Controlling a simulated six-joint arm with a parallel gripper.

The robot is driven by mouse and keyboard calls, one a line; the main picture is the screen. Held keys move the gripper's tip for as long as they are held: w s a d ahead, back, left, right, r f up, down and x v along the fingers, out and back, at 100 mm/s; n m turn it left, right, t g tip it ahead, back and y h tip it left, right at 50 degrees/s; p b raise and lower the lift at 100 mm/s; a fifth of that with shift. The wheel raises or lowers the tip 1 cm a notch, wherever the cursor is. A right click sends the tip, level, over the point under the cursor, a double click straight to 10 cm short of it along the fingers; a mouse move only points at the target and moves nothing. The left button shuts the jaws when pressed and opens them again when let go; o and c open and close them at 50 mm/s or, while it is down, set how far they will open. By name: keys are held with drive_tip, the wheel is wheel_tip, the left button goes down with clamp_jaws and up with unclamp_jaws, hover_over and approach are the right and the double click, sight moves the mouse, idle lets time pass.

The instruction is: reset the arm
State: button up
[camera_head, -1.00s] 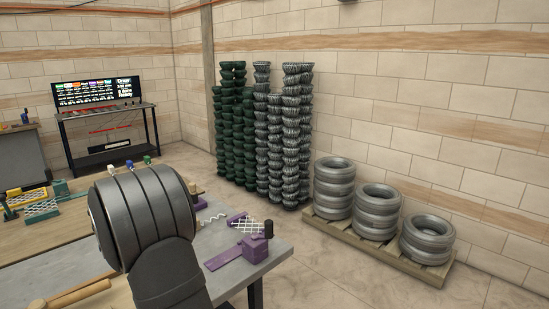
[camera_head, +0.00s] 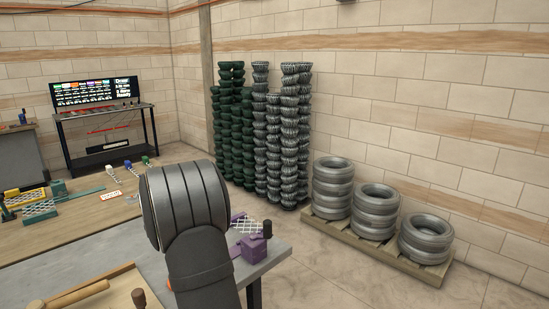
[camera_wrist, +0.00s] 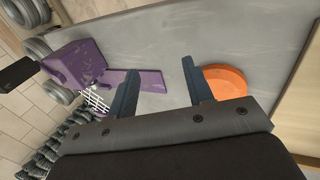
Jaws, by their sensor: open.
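My gripper (camera_wrist: 160,95) shows in the wrist view with its two blue-grey fingers apart and nothing between them. It is over the grey tabletop (camera_wrist: 150,45). A purple tool (camera_wrist: 75,63) with a dark handle lies left of the fingers, its flat purple bar (camera_wrist: 135,83) reaching behind the left finger. An orange disc (camera_wrist: 225,82) lies just right of the right finger. In the head view my dark arm covers part of the table and hides the gripper; the purple tool (camera_head: 257,245) shows right of the arm.
A piece of wire mesh (camera_head: 245,224) lies by the purple tool. Wooden handles (camera_head: 75,294) lie at the front left. Yellow and green tools (camera_head: 38,208) stand at the left.

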drive_tip(key=d+f+m+g+h, duration=0.1)
drive_tip(key=d+f+m+g, duration=0.1)
drive_tip(key=d+m, duration=0.5)
drive_tip(key=shift+d+f+g, duration=0.15)
drive_tip(key=shift+d+g, duration=0.15)
drive_tip(key=shift+d, duration=3)
drive_tip(key=s+d+r+m+t+y, duration=0.1)
drive_tip(key=s+d+r+m, duration=0.15)
drive_tip(key=d+r, duration=0.4)
drive_tip(key=s+d+r+m+t+y, duration=0.2)
drive_tip(key=s+d+r, duration=0.2)
drive_tip(key=d+r, duration=0.25)
drive_tip(key=s+d+r+m+t+h, duration=0.1)
drive_tip(key=s+d+r+m+t, duration=0.1)
drive_tip(key=s+d+r, duration=0.4)
drive_tip(key=s+d+r+m+t, duration=0.3)
drive_tip(key=s+d+r, duration=0.1)
drive_tip(key=s, duration=0.3)
drive_tip(key=s+a+f+n+g, duration=0.1)
drive_tip(key=s+a+f, duration=0.3)
drive_tip(key=s, duration=0.5)
drive_tip(key=s+a+f+n+g, duration=0.1)
drive_tip(key=s+a+f+g, duration=0.1)
drive_tip(key=s+f, duration=0.7)
drive_tip(key=shift+s+a+g, duration=0.4)
drive_tip(key=shift+s+a, duration=0.05)
drive_tip(key=shift+a, duration=0.4)
drive_tip(key=shift+w+n, duration=0.1)
drive_tip(key=shift+n, duration=0.15)
